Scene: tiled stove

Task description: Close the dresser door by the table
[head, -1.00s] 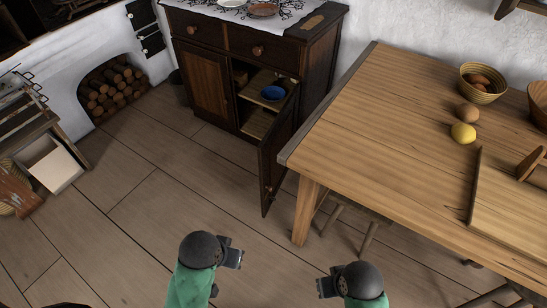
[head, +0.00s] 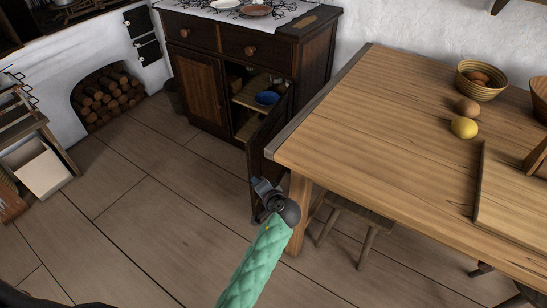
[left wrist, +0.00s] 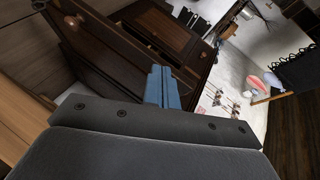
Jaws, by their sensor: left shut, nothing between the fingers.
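The dark wooden dresser (head: 205,88) stands against the white wall, left of the table (head: 385,105). Its right door (head: 261,143) is swung open toward me, beside the table's left edge. The dresser's left door (head: 199,85) is shut. My left gripper (head: 259,184) is shut and empty, in front of the open door's lower outer part, which it partly hides. I cannot tell whether it touches the door. In the left wrist view its closed blue-grey fingers (left wrist: 160,86) point at the dark dresser woodwork (left wrist: 150,40). My right gripper is out of view.
A blue bowl (head: 267,98) sits on a shelf inside the dresser. A stool (head: 358,218) is partly under the table. A firewood niche (head: 107,96) is at the left. The floor (head: 140,220) left of my arm is clear.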

